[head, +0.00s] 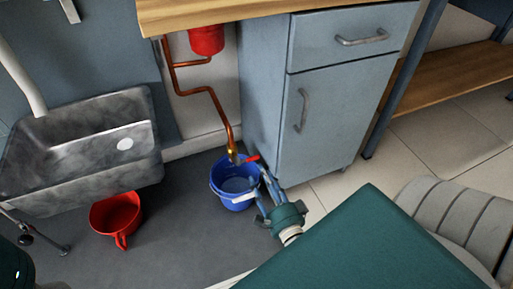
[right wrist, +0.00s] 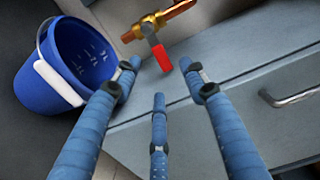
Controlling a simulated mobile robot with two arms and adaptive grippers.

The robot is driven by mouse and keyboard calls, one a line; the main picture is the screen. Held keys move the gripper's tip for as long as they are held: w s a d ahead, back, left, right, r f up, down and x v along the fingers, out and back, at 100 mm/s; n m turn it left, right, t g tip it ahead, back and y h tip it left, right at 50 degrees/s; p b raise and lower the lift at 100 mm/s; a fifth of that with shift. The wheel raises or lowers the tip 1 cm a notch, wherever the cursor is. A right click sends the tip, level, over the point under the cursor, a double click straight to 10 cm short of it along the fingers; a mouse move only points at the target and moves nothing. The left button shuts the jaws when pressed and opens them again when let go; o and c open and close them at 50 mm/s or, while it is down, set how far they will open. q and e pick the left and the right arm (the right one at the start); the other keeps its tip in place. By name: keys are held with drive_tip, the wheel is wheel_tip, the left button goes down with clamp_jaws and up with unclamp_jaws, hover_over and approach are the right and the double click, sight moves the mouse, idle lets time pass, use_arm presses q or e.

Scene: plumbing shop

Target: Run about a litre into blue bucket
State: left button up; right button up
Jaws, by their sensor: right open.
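The blue bucket (head: 228,201) stands upright on the floor below the brass tap (head: 232,154). In the right wrist view the bucket (right wrist: 50,73) has pale marks on its inner wall and a white handle grip. I cannot tell whether it holds water. The tap's red lever (head: 251,158) sticks out crosswise to the pipe; no stream shows. My right gripper (head: 264,178) is open beside the bucket, close to the lever. In the right wrist view the lever (right wrist: 160,56) lies ahead of the spread fingers, with no visible contact. My left gripper is out of view.
A copper pipe (head: 215,99) runs down to the tap. A grey cabinet (head: 325,125) stands close on the right. A grey sink (head: 70,180) and a red container (head: 115,213) are on the left. Grey floor (head: 178,215) is clear between the red container and bucket.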

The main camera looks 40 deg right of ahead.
drive_tip(key=v, duration=0.3)
drive_tip(key=shift+s+a, duration=0.1)
drive_tip(key=shift+s, duration=0.25)
